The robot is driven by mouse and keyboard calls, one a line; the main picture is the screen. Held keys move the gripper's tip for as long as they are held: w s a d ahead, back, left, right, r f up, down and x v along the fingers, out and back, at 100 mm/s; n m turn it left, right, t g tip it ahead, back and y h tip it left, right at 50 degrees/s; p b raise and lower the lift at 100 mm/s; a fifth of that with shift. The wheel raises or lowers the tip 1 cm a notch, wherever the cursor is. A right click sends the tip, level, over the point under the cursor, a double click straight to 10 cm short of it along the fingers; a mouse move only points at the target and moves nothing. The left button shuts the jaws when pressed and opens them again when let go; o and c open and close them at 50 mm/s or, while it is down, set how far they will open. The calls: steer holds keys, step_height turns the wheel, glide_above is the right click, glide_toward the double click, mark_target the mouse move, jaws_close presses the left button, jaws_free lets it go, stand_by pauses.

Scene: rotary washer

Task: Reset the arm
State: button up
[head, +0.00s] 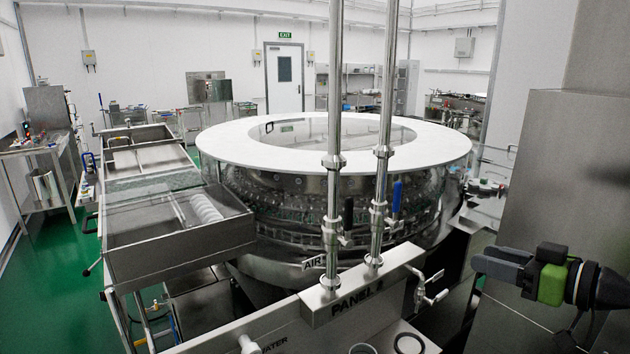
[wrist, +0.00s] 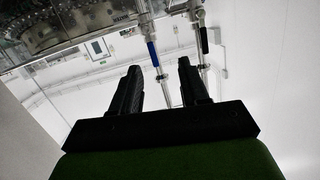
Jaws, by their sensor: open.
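My gripper (head: 490,262) is at the right edge of the head view, pointing left, with my dark arm end and a green block behind its fingers. In the wrist view my gripper (wrist: 158,75) shows two dark fingers spread apart, with nothing between them. It is in free air to the right of the panel block with the "PANEL" label (head: 362,292). It touches nothing that I can see. Most of my arm is out of view.
The round washer (head: 232,140) with a white rim fills the middle. Two steel pipes (head: 333,190) rise in front of it, with a blue-handled valve (head: 397,196). A steel trough (head: 180,262) stands at left. A grey steel column (head: 540,170) stands at right. Green floor (head: 60,285) is open at left.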

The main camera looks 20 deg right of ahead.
steer(key=w+a+f+g+h, duration=0.1)
steer(key=w+a+f+g, duration=0.25)
steer(key=a, duration=0.65)
steer(key=w+a+f+g+h, duration=0.15)
steer(key=a+f+g, duration=0.3)
steer(key=a, duration=0.55)
steer(key=s+a+f+m+g+h+p, duration=0.1)
steer(key=s+a+f+m+h, duration=0.15)
steer(key=s+a, duration=0.6)
steer(key=s+d+f+m+h, duration=0.1)
steer(key=s+d, duration=0.1)
steer(key=s, duration=0.9)
steer(key=shift+s+d+f+p, duration=0.15)
steer(key=shift+s+f+p, duration=0.1)
steer(key=shift+p, duration=0.1)
